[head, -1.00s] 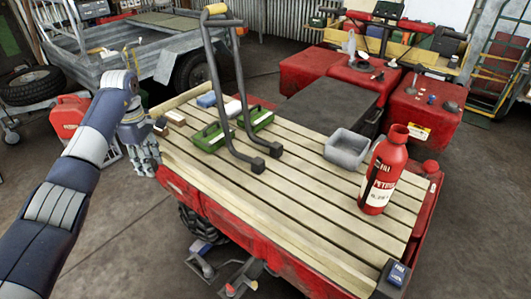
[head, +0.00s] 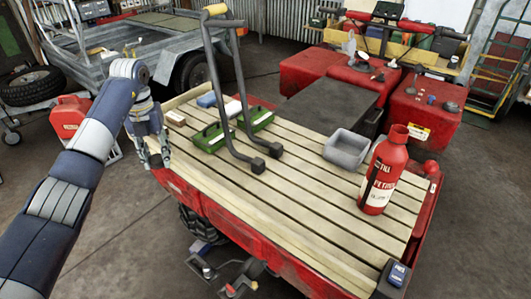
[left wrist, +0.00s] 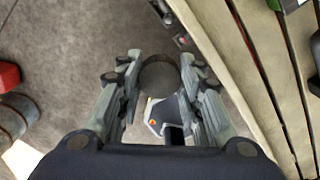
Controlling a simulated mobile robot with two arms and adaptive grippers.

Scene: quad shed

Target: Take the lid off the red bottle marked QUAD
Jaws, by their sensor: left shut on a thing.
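A red bottle (head: 381,176) with a pale label stands upright on the right of the slatted wooden rack (head: 290,200). Its neck looks open at the top, with no lid seen on it. The label's writing is too small to read surely. My left gripper (head: 157,163) is beside the rack's left edge, far from the bottle. In the left wrist view my left gripper (left wrist: 158,82) is shut on a dark round lid-like thing (left wrist: 158,75), held between the fingertips. The head view does not show this thing clearly. My right gripper is not in view.
A grey open tray (head: 347,150) sits left of the bottle. A bent metal bar frame (head: 228,90) rises from the rack, beside a green tool (head: 210,138). A dark box (head: 391,277) is at the near corner. The rack's middle is clear.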

